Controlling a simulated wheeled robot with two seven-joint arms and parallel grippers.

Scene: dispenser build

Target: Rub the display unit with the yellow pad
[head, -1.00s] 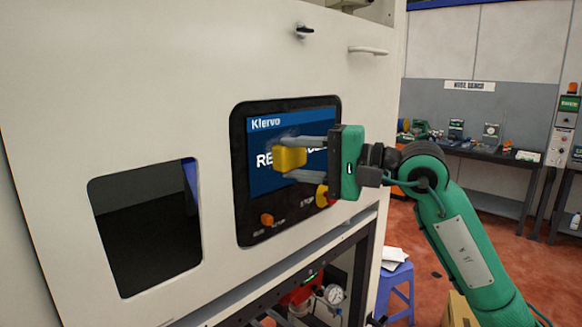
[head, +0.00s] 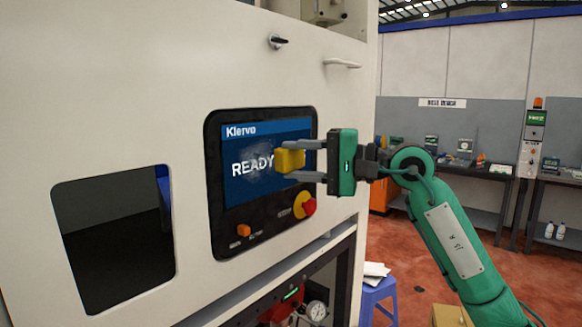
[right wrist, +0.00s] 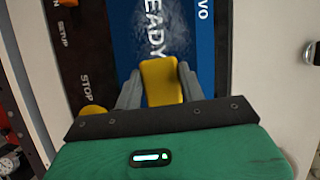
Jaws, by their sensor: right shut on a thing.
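The display unit (head: 212,190) is a black-framed panel on the white machine front, with a blue screen reading "Klervo" and "READY". A whitish smudge (head: 258,157) shows on the screen beside the pad; it also shows in the right wrist view (right wrist: 172,35). My right gripper (head: 290,160) is shut on the yellow pad (head: 289,159) and holds it in front of the right part of the screen. In the right wrist view the pad (right wrist: 160,80) sits between the two grey fingers. I cannot tell whether it touches the screen. My left gripper is not in view.
An orange button (head: 243,230) and a red knob on yellow (head: 308,206) sit below the screen. A dark window opening (head: 115,240) is at left. A handle (head: 342,63) projects above. A blue stool (head: 378,295) stands at lower right.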

